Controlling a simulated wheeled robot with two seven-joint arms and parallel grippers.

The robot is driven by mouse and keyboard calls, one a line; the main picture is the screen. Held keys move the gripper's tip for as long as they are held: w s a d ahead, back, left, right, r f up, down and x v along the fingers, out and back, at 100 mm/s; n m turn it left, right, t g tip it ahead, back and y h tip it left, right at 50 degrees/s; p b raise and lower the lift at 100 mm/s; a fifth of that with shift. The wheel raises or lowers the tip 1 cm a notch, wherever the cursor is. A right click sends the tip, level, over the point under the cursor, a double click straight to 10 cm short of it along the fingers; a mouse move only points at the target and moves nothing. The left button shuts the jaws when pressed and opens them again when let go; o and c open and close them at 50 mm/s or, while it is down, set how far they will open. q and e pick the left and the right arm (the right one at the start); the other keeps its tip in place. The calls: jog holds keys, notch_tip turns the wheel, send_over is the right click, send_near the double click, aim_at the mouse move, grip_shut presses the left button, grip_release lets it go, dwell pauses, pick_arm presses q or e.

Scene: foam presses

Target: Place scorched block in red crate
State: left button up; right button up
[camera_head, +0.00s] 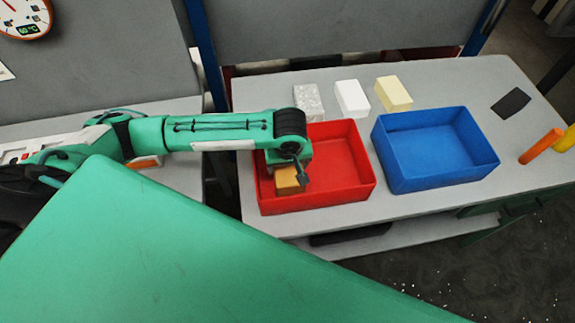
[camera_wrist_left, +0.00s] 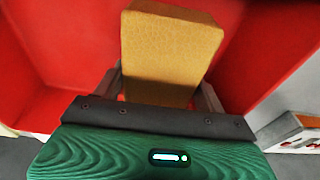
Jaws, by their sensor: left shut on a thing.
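The scorched block (camera_head: 289,182) is yellow-brown, and my left gripper (camera_head: 291,176) is shut on it. Gripper and block are over the left part of the red crate (camera_head: 340,190), within its rim as seen from the head. In the left wrist view the block (camera_wrist_left: 170,60) sits between the two fingers (camera_wrist_left: 158,92), with red crate walls (camera_wrist_left: 265,45) around it. Whether the block touches the crate floor cannot be told. My right gripper is not in view.
A blue crate (camera_head: 400,183) stands right of the red one. A speckled grey block (camera_head: 307,102), a white block (camera_head: 352,98) and a cream block (camera_head: 393,93) lie behind the crates. A dark flat patch (camera_head: 511,103) and orange and yellow cylinders (camera_head: 541,146) are at right.

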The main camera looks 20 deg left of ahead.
aim_at(289, 170)
pick_arm(q)
jog(key=shift+f, duration=0.75)
jog(key=o, duration=0.9)
jog(key=shift+f, duration=0.1)
jog(key=shift+o, duration=0.3)
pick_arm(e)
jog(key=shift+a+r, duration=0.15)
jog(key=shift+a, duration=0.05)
pick_arm(q)
jog(key=r, duration=0.3)
jog(key=s+r+b, duration=0.1)
jog(key=r, duration=0.3)
jog(key=d+r+b, duration=0.1)
jog(key=r, duration=0.3)
jog(key=shift+s, duration=0.2)
jog(key=shift+s+r, duration=0.1)
jog(key=shift+r, duration=0.45)
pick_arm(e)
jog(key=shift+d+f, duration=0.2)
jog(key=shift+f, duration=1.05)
